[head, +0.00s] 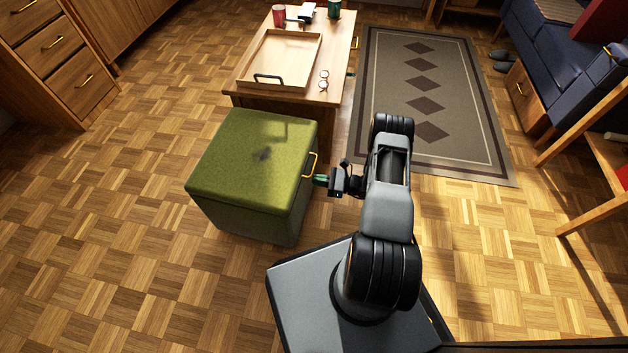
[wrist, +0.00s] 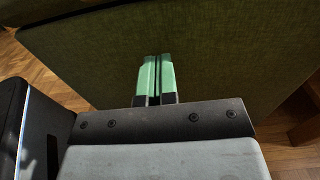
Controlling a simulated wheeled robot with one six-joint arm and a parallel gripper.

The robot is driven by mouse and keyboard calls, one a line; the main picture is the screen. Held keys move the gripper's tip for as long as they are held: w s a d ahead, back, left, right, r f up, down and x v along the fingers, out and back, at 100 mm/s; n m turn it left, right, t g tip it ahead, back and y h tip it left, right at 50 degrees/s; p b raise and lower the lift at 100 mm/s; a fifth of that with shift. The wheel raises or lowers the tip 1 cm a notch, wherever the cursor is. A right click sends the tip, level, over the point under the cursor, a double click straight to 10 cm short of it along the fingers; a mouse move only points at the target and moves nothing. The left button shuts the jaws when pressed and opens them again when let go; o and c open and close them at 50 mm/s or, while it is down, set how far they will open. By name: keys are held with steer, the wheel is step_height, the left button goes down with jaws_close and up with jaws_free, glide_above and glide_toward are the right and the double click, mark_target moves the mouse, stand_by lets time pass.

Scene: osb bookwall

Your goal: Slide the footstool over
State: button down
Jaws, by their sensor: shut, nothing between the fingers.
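The footstool (head: 250,160) is a green, cloth-covered cube with a dark smudge on its top and a yellow handle (head: 310,165) on its right side. It stands on the floor at the front end of the low table. My gripper (head: 321,180) is at the footstool's right side, just below and beside the handle. In the wrist view, the footstool's green side (wrist: 210,55) fills most of the picture ahead of my gripper (wrist: 155,62). The green fingertips are together with nothing between them. I cannot tell whether they touch the cloth.
The low wooden table (head: 343,50) behind the footstool carries a tray (head: 304,62), glasses (head: 323,80) and a red cup (head: 279,15). A patterned rug (head: 390,55) lies to the right, beside a blue sofa (head: 560,60). Drawers (head: 60,50) stand at the left. Parquet floor (head: 110,220) left of the footstool is clear.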

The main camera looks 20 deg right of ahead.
steer(key=p+v, duration=0.2)
steer(key=v, duration=0.9)
steer(key=shift+s+d, duration=0.2)
steer(key=shift+d, duration=0.15)
steer(key=w+a+r+n+g+h+p, duration=0.1)
steer(key=a+r+n+g+h+p, duration=0.25)
steer(key=r, duration=0.85)
steer(key=a+r+n+g+p, duration=0.25)
steer(key=r+n+p, duration=0.35)
steer(key=r, duration=0.6)
steer(key=w+a+r+n+g+h+p, duration=0.15)
steer(key=r+n+g+p, duration=0.35)
steer(key=r, duration=0.8)
steer(key=s+a+r+n+t+h+p, duration=0.1)
steer(key=s+a+r+n+h+p, duration=0.1)
steer(key=r+p, duration=0.5)
steer(key=s+a+r+n+t+h+p, duration=0.2)
steer(key=s+r+p, duration=0.4)
steer(key=r, duration=1.1)
steer(key=s+a+r+n+t+h+p, duration=0.2)
steer(key=s+a+r+n+h+p, duration=0.2)
steer(key=r, duration=0.8)
steer(key=n+h+p, duration=0.1)
steer(key=h+p, duration=0.1)
steer(key=p, duration=0.1)
steer(key=shift+s+n+p, duration=0.35)
steer(key=shift+s+p, duration=0.05)
